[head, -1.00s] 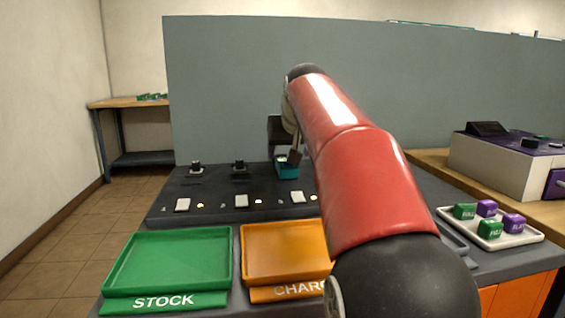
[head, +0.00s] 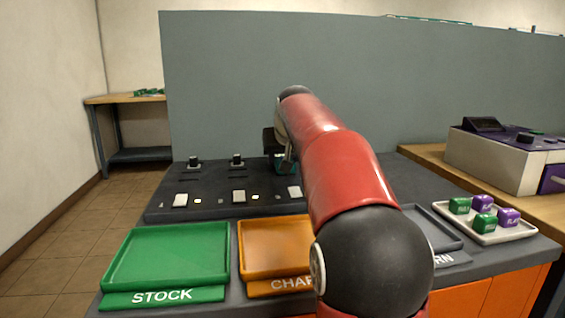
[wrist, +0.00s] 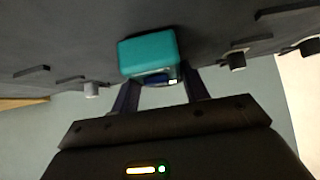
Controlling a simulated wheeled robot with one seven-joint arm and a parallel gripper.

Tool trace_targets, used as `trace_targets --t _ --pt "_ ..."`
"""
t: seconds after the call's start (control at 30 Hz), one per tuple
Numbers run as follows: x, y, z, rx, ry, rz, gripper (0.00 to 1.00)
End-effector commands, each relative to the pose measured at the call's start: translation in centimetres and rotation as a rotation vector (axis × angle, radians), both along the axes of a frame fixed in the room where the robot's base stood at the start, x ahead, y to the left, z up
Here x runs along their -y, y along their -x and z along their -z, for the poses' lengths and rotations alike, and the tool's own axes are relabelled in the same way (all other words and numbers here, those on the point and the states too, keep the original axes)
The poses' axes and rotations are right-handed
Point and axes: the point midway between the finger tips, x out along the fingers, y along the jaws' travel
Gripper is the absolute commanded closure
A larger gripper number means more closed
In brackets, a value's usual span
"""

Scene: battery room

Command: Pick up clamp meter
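A teal, box-shaped thing, which looks like the clamp meter, is at the back of the dark sloped panel. In the head view only a sliver of it (head: 292,169) shows behind my arm. In the wrist view the teal thing (wrist: 148,52) lies just beyond my fingertips, with a small blue and white part at its near end. My gripper (wrist: 160,92) has its two fingers apart and nothing clearly clasped between them. In the head view my gripper (head: 285,160) is right at the teal thing and mostly hidden. I cannot tell whether the fingers touch it.
The dark panel (head: 215,190) carries knobs and pale switches. In front are a green STOCK tray (head: 165,285), an orange tray (head: 270,285) and a grey tray (head: 440,236). A white tray (head: 485,238) holds green and purple blocks. A grey partition (head: 220,80) stands behind.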

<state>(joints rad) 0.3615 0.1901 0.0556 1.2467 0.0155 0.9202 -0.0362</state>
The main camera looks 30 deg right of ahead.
Motion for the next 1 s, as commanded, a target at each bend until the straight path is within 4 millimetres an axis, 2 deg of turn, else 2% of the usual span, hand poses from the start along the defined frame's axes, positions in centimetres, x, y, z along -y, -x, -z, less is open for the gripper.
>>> trace_targets --t 0.03,0.23,0.47,0.63,1.0 --pt "0.0 0.0 0.0 0.0 0.0 0.0 0.62" --pt "0.0 0.0 0.0 0.0 0.0 0.0 0.88" --pt "0.0 0.0 -0.2 0.002 0.001 0.0 0.88" --pt "0.0 0.0 -1.2 0.005 0.001 0.0 0.88" --pt "0.0 -0.1 -7.4 0.005 0.001 0.0 0.88"
